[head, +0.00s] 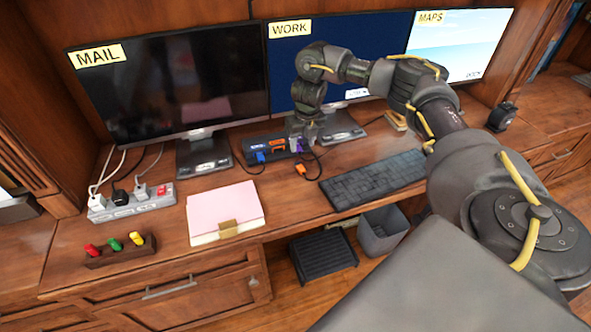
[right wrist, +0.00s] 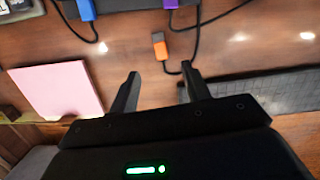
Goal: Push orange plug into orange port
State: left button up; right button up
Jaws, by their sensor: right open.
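The orange plug (right wrist: 159,45) lies loose on the desk on its black cable, apart from the port box. In the head view the plug (head: 301,169) shows just in front of the box. The dark port box (head: 254,145) stands below the monitors. Its orange port (head: 278,144) lies between a blue plug (head: 261,157) and a purple plug (head: 296,145), both at the box. My right gripper (right wrist: 160,90) is open and empty, with the orange plug ahead of the gap between its fingers. In the head view the right gripper (head: 305,125) hangs above the box's right end. My left gripper is not in view.
A black keyboard (head: 372,180) lies right of the plug, and a pink folder (head: 225,208) lies left. Monitor stands rise behind the box. A power strip (head: 133,203) and a holder with coloured pegs (head: 120,250) are far left. Bare desk surrounds the plug.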

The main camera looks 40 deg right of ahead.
jog(key=b, duration=0.2)
send_over(300, 167)
jog(key=s, duration=0.1)
notch_tip(300, 167, down, 5)
jog(key=shift+r, duration=0.15)
jog(key=shift+w+f, duration=0.1)
jog(key=shift+f, duration=0.25)
jog(key=shift+f+p, duration=0.25)
jog(key=shift+p, duration=0.15)
jog(key=f, duration=0.4)
jog(key=shift+w+f+p, duration=0.25)
jog(key=shift+w+p, duration=0.05)
jog(key=shift+p, duration=0.05)
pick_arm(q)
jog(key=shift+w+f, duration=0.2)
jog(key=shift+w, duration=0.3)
pick_arm(e)
grip_shut()
